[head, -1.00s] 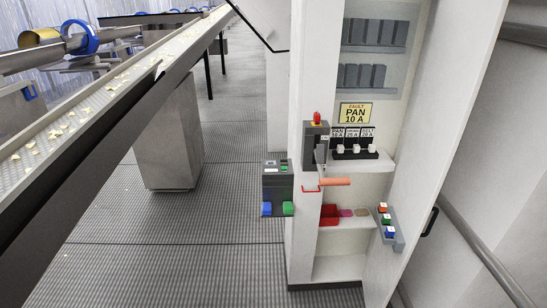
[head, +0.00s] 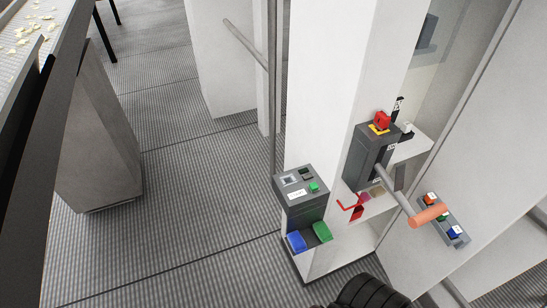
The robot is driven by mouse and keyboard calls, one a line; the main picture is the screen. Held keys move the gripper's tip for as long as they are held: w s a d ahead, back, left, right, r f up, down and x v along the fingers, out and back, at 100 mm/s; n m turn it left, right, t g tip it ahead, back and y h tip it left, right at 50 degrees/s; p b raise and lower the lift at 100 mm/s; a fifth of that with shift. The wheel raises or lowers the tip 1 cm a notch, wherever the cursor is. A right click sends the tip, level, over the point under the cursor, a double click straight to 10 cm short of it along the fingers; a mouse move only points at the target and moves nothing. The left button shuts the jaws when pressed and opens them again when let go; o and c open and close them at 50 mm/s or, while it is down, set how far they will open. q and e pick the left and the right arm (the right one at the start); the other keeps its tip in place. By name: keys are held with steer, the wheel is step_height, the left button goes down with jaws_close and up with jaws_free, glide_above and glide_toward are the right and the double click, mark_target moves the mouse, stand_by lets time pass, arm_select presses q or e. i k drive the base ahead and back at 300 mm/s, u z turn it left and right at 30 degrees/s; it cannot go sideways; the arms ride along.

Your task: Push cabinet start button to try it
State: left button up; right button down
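The open cabinet (head: 336,105) stands right of centre. A dark grey control box (head: 303,190) sits on its left face. The box's top has a small green button (head: 314,187), a small display and a white label too small to read. A larger blue block (head: 297,241) and a green block (head: 322,231) stick out below; I cannot tell which part is the start button. A switch box with a red knob (head: 382,121) and a lever with an orange handle (head: 428,215) is to its right. Neither gripper's fingers show; a black ribbed part of mine is at the bottom edge.
A small grey holder (head: 445,228) with red, green and blue pieces is on the cabinet's door. The orange handle juts out in front of it. A conveyor (head: 33,40) and a grey pedestal (head: 98,135) stand on the left. The floor between is clear.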

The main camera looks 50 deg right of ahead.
mark_target(313, 186)
steer(key=i, duration=0.75)
steer(key=z, duration=3.1)
steer(key=k, duration=0.2)
steer(key=u, duration=0.5)
